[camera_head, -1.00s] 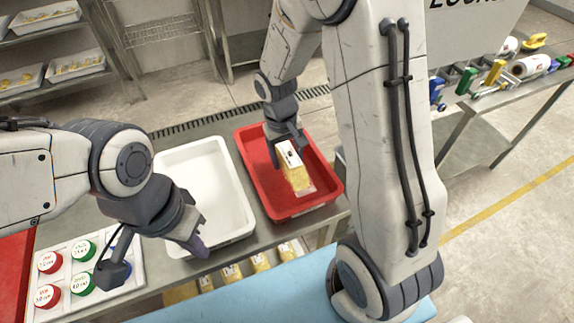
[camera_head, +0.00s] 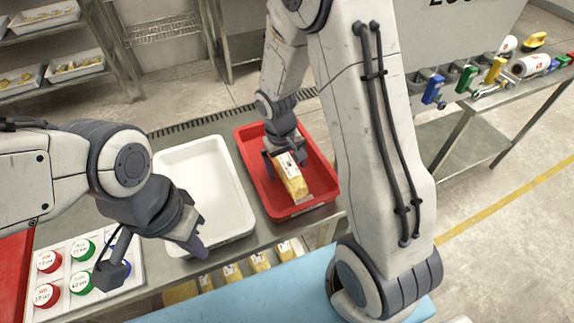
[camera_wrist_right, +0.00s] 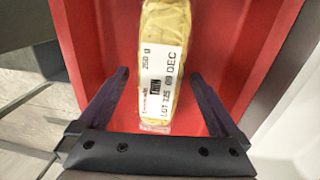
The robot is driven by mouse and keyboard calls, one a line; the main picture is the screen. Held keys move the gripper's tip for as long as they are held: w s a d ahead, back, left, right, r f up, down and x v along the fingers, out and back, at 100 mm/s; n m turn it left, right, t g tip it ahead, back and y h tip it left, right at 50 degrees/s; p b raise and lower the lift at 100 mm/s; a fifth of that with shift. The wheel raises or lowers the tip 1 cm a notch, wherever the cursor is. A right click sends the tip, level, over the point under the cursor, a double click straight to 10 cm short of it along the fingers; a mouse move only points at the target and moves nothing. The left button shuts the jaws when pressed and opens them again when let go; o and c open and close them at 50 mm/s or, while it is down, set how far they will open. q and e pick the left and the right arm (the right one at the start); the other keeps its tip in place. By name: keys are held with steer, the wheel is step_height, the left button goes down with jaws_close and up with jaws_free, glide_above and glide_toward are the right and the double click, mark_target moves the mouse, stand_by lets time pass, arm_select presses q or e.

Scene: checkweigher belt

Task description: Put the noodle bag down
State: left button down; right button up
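The noodle bag (camera_head: 294,186) is a yellow pack with a white printed label. It lies in the red tray (camera_head: 247,165). In the right wrist view the bag (camera_wrist_right: 163,30) rests on the red tray floor, its label facing the camera. My right gripper (camera_head: 285,157) is over the tray at the bag's far end. Its fingers (camera_wrist_right: 160,75) are spread either side of the bag, with red showing in the gaps. My left gripper (camera_head: 197,238) hangs over the near edge of the white tray (camera_head: 240,228); its finger opening is unclear.
A rack of red and green round weights (camera_head: 82,250) is at the lower left. Several yellow packs (camera_head: 232,272) sit below the near table edge. A side bench at the right holds rolls (camera_head: 530,66) and coloured tools. The white tray is empty.

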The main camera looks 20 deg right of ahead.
mark_target(282, 164)
step_height(282, 164, up, 12)
steer(key=a+f, duration=0.1)
steer(key=s+a+r+n+y, duration=0.1)
steer(key=s+a+r+n, duration=0.1)
steer(key=s+a, duration=0.4)
steer(key=s+a+r+n+y, duration=0.1)
steer(key=s+a+r+n, duration=0.2)
steer(key=s, duration=1.1)
steer(key=a+n, duration=0.2)
steer(key=a, duration=0.2)
steer(key=shift+s+p, duration=0.35)
steer(key=shift+s, duration=0.05)
jaws_close()
